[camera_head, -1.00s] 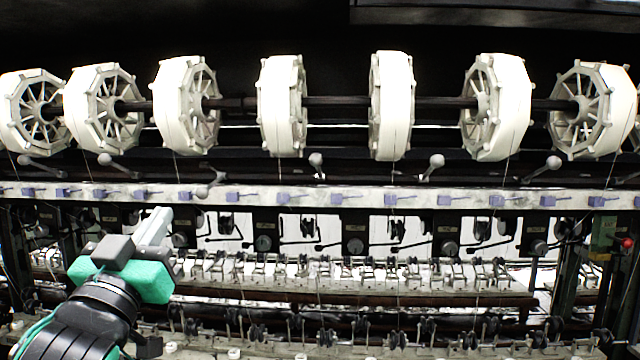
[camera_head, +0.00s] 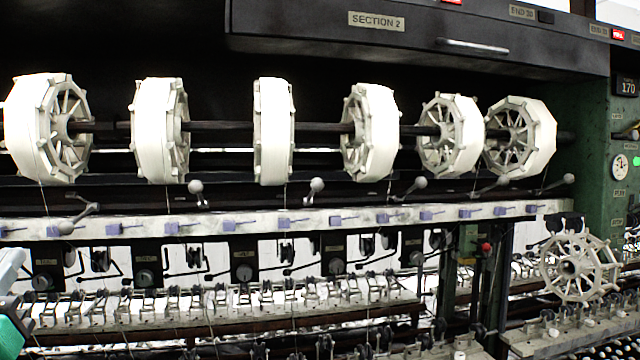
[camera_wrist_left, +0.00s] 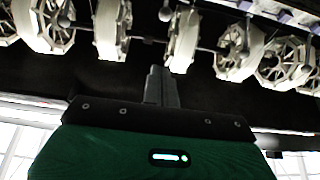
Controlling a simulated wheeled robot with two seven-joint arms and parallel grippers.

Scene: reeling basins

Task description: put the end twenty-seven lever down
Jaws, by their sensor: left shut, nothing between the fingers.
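Ball-ended levers stand on the rail below the white reels in the head view, one by each reel. I cannot tell which lever is end twenty-seven. My left gripper (camera_head: 10,268) is partly cut off at the left edge, below and left of the levers. In the left wrist view its fingers (camera_wrist_left: 161,72) are shut and empty. My right gripper is not in view.
White reels (camera_head: 273,130) sit on a dark shaft above the rail (camera_head: 340,216) with purple clips. A dark hood with a SECTION 2 sign (camera_head: 376,21) overhangs them. A green end post (camera_head: 583,150) and a loose reel (camera_head: 580,268) stand at the right.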

